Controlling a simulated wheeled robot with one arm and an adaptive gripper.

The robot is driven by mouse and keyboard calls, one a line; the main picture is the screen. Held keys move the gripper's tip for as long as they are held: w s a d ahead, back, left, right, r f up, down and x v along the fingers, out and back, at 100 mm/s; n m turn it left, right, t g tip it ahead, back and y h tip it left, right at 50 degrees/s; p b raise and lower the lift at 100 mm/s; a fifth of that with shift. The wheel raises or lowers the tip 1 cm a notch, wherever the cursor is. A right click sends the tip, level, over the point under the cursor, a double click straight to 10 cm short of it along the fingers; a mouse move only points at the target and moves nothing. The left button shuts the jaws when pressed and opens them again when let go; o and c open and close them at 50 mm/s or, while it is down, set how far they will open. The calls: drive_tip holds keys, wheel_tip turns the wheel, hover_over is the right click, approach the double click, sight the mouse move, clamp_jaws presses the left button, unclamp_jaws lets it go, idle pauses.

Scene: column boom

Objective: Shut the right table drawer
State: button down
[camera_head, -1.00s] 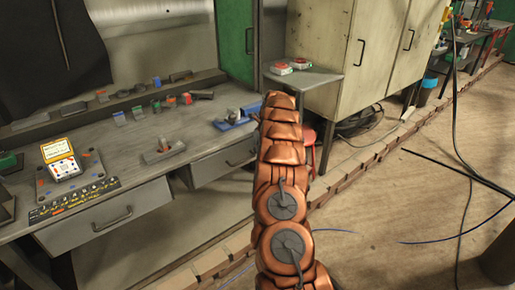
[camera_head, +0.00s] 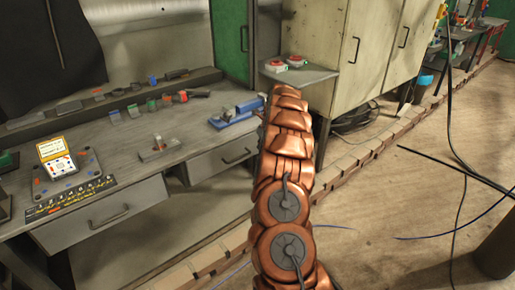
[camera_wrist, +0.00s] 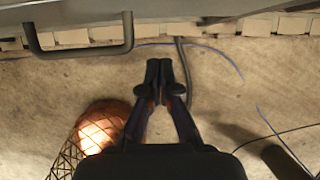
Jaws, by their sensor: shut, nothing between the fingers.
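The right table drawer (camera_head: 219,164) is a grey front with a dark bar handle (camera_head: 238,158), under the workbench top (camera_head: 100,142) in the head view. How far it stands out is hard to tell. My copper arm hides its right end and my gripper there. In the wrist view a grey drawer front (camera_wrist: 215,8) runs along the top, with a dark handle (camera_wrist: 80,48) at upper left; it looks like the right drawer. My gripper (camera_wrist: 159,64) is shut and empty, just below that front and to the right of the handle. Contact with the front is not visible.
The left drawer (camera_head: 105,214) has its own handle. A tall cabinet (camera_head: 365,45) stands behind my arm. Low bricks edge the floor; cables lie to the right.

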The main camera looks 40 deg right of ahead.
drive_tip(key=b+v, duration=0.1)
drive_tip(key=v, duration=0.6)
drive_tip(key=shift+a+r, duration=0.2)
drive_tip(key=shift+s, duration=0.15)
drive_tip(key=s+a+r+n+g+y, duration=0.1)
drive_tip(key=a+r+n, duration=0.35)
drive_tip(key=a, duration=0.45)
drive_tip(key=s+a+r+n+y, duration=0.1)
drive_tip(key=a+r+n, duration=0.3)
drive_tip(key=a, duration=0.5)
drive_tip(key=s+a+r+n+g+p, duration=0.1)
drive_tip(key=s+a+r+n, duration=0.1)
drive_tip(key=s+a+n, duration=0.4)
drive_tip(key=s+a+r+n+p, duration=0.1)
drive_tip(key=s+a+n, duration=0.15)
drive_tip(key=a, duration=0.55)
drive_tip(key=s+a+n+g, duration=0.1)
drive_tip(key=s+a+n, duration=0.2)
drive_tip(key=s+n, duration=0.3)
drive_tip(key=s+a+f+n+g+h+p, duration=0.1)
drive_tip(key=s+a+n, duration=0.3)
drive_tip(key=s, duration=1.2)
drive_tip(key=s+a+n+g+h, duration=0.1)
drive_tip(key=s+a+n, duration=0.3)
drive_tip(key=s+n, duration=0.5)
drive_tip(key=s+g, duration=0.1)
drive_tip(key=s, duration=0.2)
drive_tip(key=shift+f+p, duration=0.35)
drive_tip(key=shift+f, duration=0.05)
